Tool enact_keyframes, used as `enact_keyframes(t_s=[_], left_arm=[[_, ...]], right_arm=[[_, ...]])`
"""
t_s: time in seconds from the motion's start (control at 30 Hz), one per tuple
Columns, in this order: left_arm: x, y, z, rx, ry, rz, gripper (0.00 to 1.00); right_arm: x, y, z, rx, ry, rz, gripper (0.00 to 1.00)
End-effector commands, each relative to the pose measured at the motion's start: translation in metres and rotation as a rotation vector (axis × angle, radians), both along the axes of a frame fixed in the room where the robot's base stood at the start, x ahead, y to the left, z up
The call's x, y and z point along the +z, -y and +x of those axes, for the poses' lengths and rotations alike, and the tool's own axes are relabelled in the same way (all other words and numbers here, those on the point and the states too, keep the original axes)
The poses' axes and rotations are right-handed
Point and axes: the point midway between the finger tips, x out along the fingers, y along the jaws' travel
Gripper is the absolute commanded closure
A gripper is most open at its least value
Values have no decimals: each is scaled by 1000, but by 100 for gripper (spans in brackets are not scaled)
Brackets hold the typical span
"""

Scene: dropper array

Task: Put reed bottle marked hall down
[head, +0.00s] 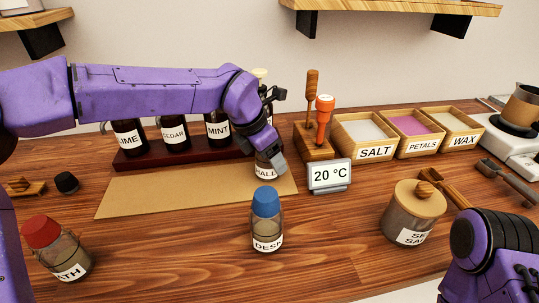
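The reed bottle marked HALL (264,171) is upright at the right end of the tan mat (165,197). My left gripper (266,150) reaches down over it from above, with its grey fingers at the bottle's upper part. The near finger lies against the bottle's right side and the gripper looks shut on it. The bottle's cap and neck are hidden by the gripper. I cannot tell whether its base touches the mat. My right arm shows at the lower right, but its fingertips are out of the picture.
A blue-capped DESK bottle (267,222) stands in front, a red-capped bottle (60,250) at left. A dark rack (135,160) with several dropper bottles is behind. A 20 °C display (329,175) is close right. A lidded jar (412,212) stands farther right. The mat's middle is clear.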

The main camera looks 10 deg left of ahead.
Motion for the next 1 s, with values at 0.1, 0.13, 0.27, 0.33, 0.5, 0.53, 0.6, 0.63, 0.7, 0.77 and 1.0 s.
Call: enact_keyframes(t_s=[0.1, 0.13, 0.27, 0.33, 0.5, 0.53, 0.6, 0.63, 0.7, 0.77, 1.0], left_arm=[[0, 0, 0, 0, -1, 1, 8], [0, 0, 0, 0, -1, 1, 8], [0, 0, 0, 0, -1, 1, 8], [1, 0, 0, 0, -1, 1, 8], [21, -5, -4, 2, 2, -2, 8], [28, -7, -6, 2, 3, -3, 8], [46, -12, -12, 2, 4, -3, 8], [53, -15, -14, 3, 4, -3, 8], [71, -19, -19, 2, 4, -3, 8], [83, -23, -23, 2, 2, -2, 8], [112, -32, -32, 0, 1, 1, 8]], right_arm=[[0, 0, 0, 0, 0, 0, 57], [0, 0, 0, 0, 0, 0, 57], [0, 0, 0, 0, 0, 0, 57], [1, 0, 0, 0, 0, 0, 57], [3, 0, 0, 0, 0, 0, 57], [3, 0, 0, 0, 0, 0, 57], [4, 0, 0, 0, 0, 0, 57], [4, 0, 0, 0, 0, 0, 57], [5, 0, 0, 0, 0, 0, 57], [6, 0, 0, 0, 0, 0, 57], [7, 0, 0, 0, 0, 0, 57]])
